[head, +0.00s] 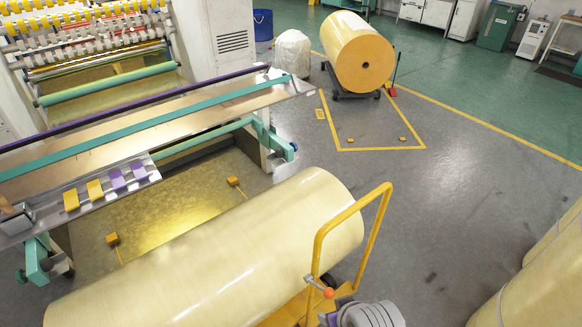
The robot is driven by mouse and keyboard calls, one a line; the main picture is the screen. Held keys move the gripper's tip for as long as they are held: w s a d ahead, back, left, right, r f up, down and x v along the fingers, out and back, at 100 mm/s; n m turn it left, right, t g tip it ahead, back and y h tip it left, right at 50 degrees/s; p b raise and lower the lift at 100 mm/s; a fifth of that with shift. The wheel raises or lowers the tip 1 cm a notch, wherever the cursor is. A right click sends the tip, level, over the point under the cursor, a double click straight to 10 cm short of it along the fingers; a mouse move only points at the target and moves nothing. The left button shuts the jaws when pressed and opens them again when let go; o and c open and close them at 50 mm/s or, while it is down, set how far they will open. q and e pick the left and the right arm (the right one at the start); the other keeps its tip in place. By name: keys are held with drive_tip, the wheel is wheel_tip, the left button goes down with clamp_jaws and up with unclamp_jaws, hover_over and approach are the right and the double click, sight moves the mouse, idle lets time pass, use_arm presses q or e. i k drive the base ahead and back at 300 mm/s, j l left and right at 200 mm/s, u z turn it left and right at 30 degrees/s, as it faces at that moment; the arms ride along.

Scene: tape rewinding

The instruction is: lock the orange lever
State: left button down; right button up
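A short metal lever with an orange-red ball knob (328,293) shows low in the head view, near the base of a yellow tubular cart handle (322,243). The lever's rod runs up and left from the knob. Its lower mount is hidden, and I cannot tell whether it is locked. A large cream roll (235,255) lies beside it to the left.
A slitting machine with a long table and teal bars (130,147) fills the left. Another roll (358,58) rests on a dark cart at the back. More rolls (545,280) stand at the right edge. Open grey floor (450,200) lies between, with yellow lines.

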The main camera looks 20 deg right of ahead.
sight(329, 292)
drive_tip(key=l+z, duration=0.2)
drive_tip(key=z, duration=0.15)
drive_tip(key=l+z, duration=0.2)
drive_tip(key=z, duration=0.15)
drive_tip(key=i+j+z, duration=0.3)
drive_tip(key=k+j, duration=0.05)
drive_tip(key=j, duration=0.05)
